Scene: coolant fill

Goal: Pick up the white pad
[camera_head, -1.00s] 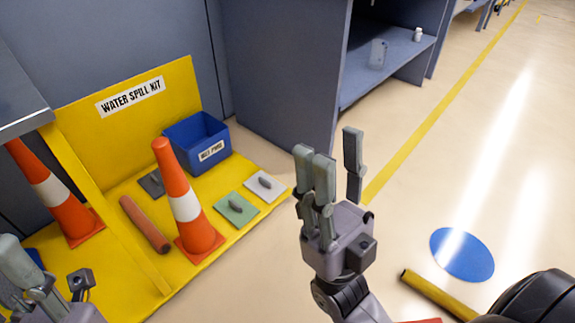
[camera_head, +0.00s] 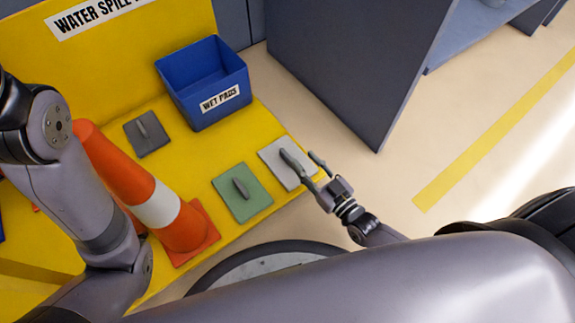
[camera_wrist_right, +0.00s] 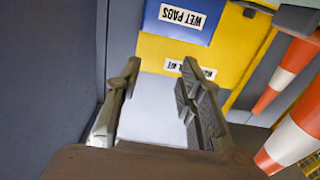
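The white pad (camera_head: 270,158) lies flat on the yellow platform's right corner, and it also shows pale in the wrist view (camera_wrist_right: 150,115). My right gripper (camera_head: 304,158) is over the pad's right side with its fingers apart; in the wrist view the fingers (camera_wrist_right: 158,78) frame the pad. The pad's handle is not clear to see, so I cannot tell whether the fingers are around it. They do not appear closed on anything. My left arm shows at the left, its gripper out of view.
A green pad (camera_head: 255,197) lies left of the white pad, and a dark grey pad (camera_head: 150,146) farther back. A blue bin (camera_head: 207,85) labelled "WET PADS" stands behind. An orange cone (camera_head: 130,178) is at left. A grey cabinet (camera_head: 345,60) stands at right.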

